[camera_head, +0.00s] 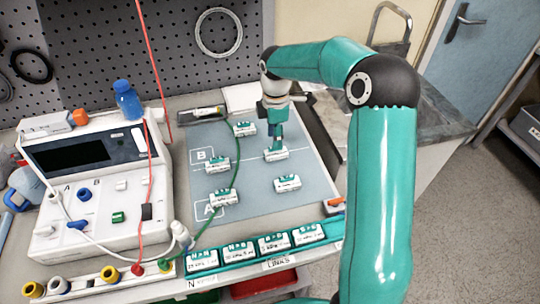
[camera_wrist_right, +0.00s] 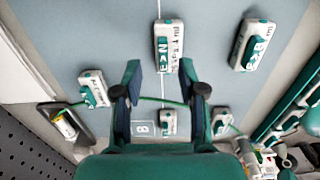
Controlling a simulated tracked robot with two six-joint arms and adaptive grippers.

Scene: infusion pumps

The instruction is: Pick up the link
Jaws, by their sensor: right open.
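Several small white links with teal tops lie on the grey-blue mat (camera_head: 315,170). One link (camera_head: 276,155) lies directly below my right gripper (camera_head: 275,145); in the right wrist view this link (camera_wrist_right: 168,48) lies just ahead of the fingertips, in line with the gap. My right gripper (camera_wrist_right: 159,72) is open and points down, with nothing held. Other links on the mat are at the back (camera_head: 244,129), at the left (camera_head: 218,166), at the front left (camera_head: 223,198) and at the front right (camera_head: 287,184). My left gripper is out of view.
A teal rack (camera_head: 215,272) labelled LINKS holds more links along the front edge. The white pump device (camera_head: 95,185) stands left, with red, green and white cables; the green cable (camera_head: 235,165) crosses the mat. A blue bottle (camera_head: 128,100) stands behind. The mat's right side is clear.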

